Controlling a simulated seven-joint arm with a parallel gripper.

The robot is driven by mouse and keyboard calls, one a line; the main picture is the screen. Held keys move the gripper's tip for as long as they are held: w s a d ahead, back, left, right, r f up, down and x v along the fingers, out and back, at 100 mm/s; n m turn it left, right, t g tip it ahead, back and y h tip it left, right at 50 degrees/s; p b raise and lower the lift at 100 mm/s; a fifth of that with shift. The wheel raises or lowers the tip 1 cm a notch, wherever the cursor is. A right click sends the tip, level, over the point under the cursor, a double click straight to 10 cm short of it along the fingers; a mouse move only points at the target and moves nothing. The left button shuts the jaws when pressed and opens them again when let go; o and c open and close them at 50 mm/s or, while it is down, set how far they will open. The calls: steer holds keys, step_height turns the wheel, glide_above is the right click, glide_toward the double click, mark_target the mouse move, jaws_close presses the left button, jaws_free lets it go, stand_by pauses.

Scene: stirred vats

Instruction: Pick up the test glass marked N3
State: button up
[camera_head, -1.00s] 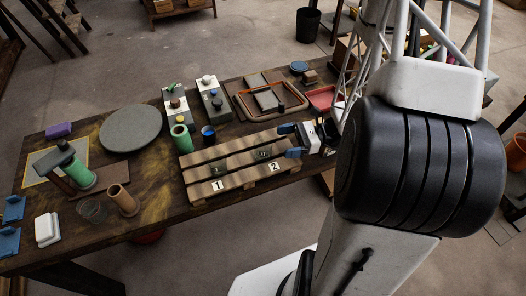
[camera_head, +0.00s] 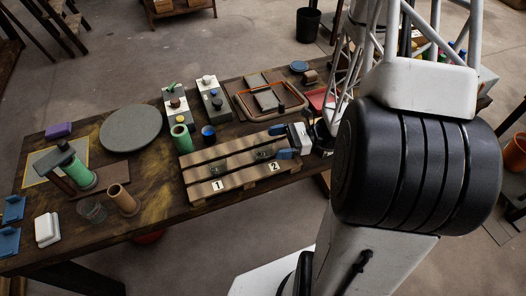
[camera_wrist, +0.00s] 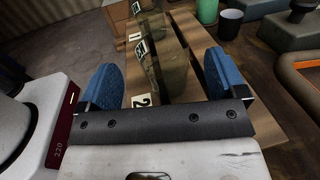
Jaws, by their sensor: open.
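Two clear, brownish test glasses stand on a slatted wooden rack (camera_head: 215,187) with plates 1 and 2. The nearer glass (camera_wrist: 173,70) is by plate 2 and carries a small white tag that I cannot read surely; it also shows in the head view (camera_head: 263,154). The farther glass (camera_wrist: 152,24) is by plate 1, also tagged, and shows in the head view too (camera_head: 218,168). My gripper (camera_wrist: 160,62) is open and empty, its blue fingers spread to either side of the nearer glass in the wrist view; the head view shows it (camera_head: 276,142) just right of that glass.
A green cylinder (camera_head: 181,139) and dark blue cup (camera_head: 208,134) stand behind the rack. An orange-rimmed tray (camera_head: 283,113) lies back right. A round grey disc (camera_head: 131,128), brown cylinder (camera_head: 123,200) and clear glass vessel (camera_head: 92,210) are to the left.

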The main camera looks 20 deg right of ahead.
mark_target(263, 144)
steer(key=shift+w+a, duration=0.25)
steer(key=shift+a, duration=1)
steer(key=shift+w+a, duration=0.25)
steer(key=shift+a, duration=0.95)
steer(key=shift+c, duration=0.3)
steer(key=c, duration=1)
